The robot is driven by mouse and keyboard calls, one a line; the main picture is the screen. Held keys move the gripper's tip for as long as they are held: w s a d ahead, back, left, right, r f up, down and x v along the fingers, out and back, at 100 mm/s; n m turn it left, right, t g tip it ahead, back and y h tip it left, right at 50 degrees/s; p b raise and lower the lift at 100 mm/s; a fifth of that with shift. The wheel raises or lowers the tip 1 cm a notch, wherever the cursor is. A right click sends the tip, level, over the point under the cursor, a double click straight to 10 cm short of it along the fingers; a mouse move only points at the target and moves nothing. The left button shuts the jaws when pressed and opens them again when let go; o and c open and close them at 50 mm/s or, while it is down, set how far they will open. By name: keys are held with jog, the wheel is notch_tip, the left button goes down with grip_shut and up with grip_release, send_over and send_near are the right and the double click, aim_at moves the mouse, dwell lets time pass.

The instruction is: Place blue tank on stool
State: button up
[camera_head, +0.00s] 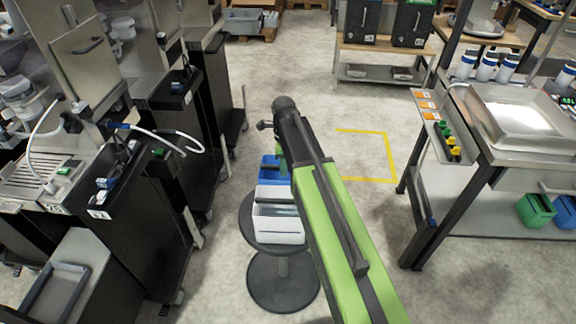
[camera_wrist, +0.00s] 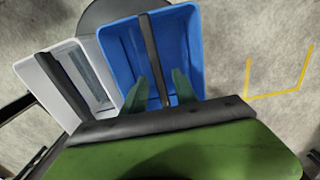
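The blue tank (camera_wrist: 188,55) is an open-topped bin with a dark bar handle (camera_wrist: 150,50) across it. In the head view the blue tank (camera_head: 268,172) stands beside a white tank (camera_head: 278,228), over the round dark stool (camera_head: 247,222); it appears to rest on the stool, though its base is hidden. My gripper (camera_wrist: 160,76) is over the blue tank. Its two green fingers stand apart on either side of the bar, with gaps visible, so it looks open.
The white tank (camera_wrist: 44,77) sits close against the blue tank's left in the wrist view. Black dispenser cabinets (camera_head: 150,225) stand left of the stool. A workbench (camera_head: 490,150) stands right. A yellow floor marking (camera_head: 388,155) encloses bare floor.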

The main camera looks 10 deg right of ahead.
notch_tip(320, 180, up, 10)
jog(key=p, duration=0.9)
jog(key=s+d+n, duration=0.1)
jog(key=s+n, duration=1.3)
jog(key=n, duration=0.7)
jog(key=shift+s+n+b, duration=0.3)
jog(key=shift+d+f, duration=0.1)
jog(key=shift+w, duration=0.15)
